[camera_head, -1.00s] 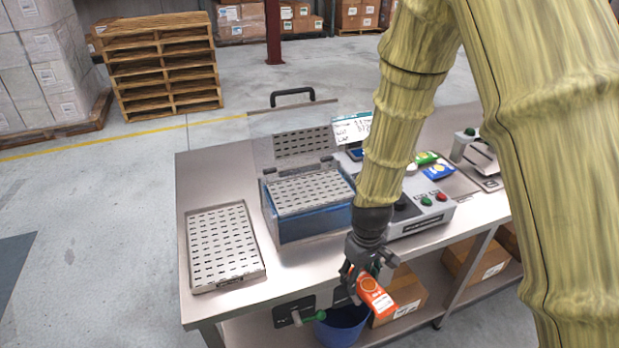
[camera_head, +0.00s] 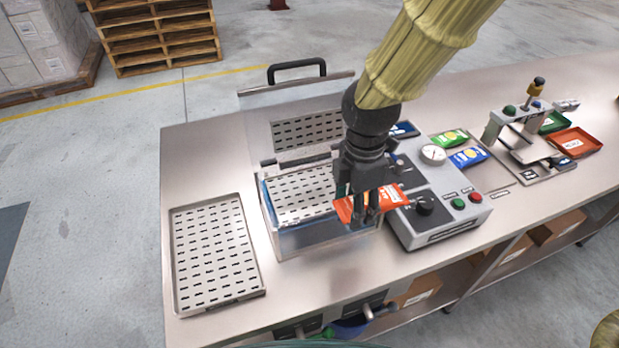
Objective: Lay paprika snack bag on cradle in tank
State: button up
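My gripper (camera_head: 364,212) is shut on an orange snack bag (camera_head: 388,198), which I take to be the paprika one. Its fingers point down and partly cover the bag. It hangs over the right front of the clear-walled tank (camera_head: 318,243). The perforated cradle (camera_head: 300,193) lies level in the upper part of the tank. The bag is above the tank's right end, apart from the cradle as far as I can tell. The tank's lid (camera_head: 258,98), with a black handle, stands open at the back. My gripper hides the tank's right rear corner.
A perforated tray (camera_head: 255,283) lies left of the tank. A control box (camera_head: 440,232) with knob and buttons stands right. Green (camera_head: 449,138) and blue (camera_head: 467,157) bags lie behind it. Farther right are a press-like device (camera_head: 522,140) and a red tray (camera_head: 574,141).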

jog(key=p, duration=0.4)
send_over(303, 194)
jog(key=shift+w+f, duration=0.1)
jog(key=shift+f, duration=0.6)
jog(key=shift+f+p, duration=0.75)
jog(key=shift+f, duration=1.05)
jog(key=shift+f, duration=0.1)
jog(key=o, duration=0.7)
jog(key=shift+o, duration=0.2)
notch_tip(303, 194, up, 12)
jog(key=b, duration=0.3)
